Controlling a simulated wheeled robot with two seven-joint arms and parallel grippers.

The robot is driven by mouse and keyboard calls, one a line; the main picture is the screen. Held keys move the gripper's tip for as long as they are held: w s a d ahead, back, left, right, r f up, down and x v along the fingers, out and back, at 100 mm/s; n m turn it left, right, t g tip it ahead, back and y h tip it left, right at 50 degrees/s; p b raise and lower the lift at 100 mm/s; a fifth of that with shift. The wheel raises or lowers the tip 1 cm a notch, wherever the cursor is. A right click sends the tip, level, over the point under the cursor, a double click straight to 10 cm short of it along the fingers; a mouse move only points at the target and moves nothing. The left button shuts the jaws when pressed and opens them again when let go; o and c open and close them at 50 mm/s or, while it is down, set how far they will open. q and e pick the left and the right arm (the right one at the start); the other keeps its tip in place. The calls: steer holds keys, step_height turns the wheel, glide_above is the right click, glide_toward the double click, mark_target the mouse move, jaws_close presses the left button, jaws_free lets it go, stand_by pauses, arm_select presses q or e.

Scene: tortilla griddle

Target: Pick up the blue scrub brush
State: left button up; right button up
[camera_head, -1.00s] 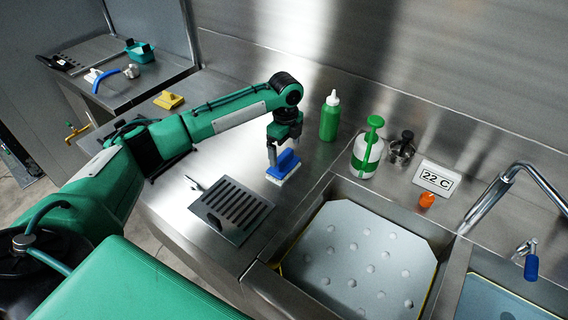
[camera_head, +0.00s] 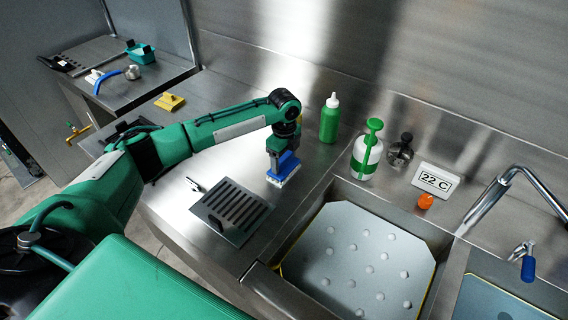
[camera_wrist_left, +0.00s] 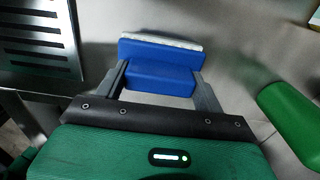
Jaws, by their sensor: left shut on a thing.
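The blue scrub brush (camera_head: 284,169) has a blue block body and pale bristles facing down at the counter. It stands on the steel counter, or just above it, left of the sink; I cannot tell whether the bristles touch. My left gripper (camera_head: 282,155) comes down on it from above and is shut on its blue handle. In the left wrist view the brush (camera_wrist_left: 160,66) sits between the two fingers (camera_wrist_left: 157,84), with its pale bristle edge on the far side. My right gripper is not in view.
A slotted grey plate (camera_head: 258,207) lies in front of the brush. A green bottle (camera_head: 329,118) and a white-and-green sprayer (camera_head: 366,152) stand behind and right. The sink (camera_head: 312,212) opens to the right. A yellow brush (camera_head: 169,102) lies at the back left.

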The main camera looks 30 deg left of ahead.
mark_target(284, 156)
arm_select(q)
steer(key=shift+r, duration=0.1)
step_height(284, 156, up, 20)
steer(key=b, duration=0.3)
stand_by(0.3)
steer(key=o, duration=0.4)
steer(key=shift+c, duration=1.4)
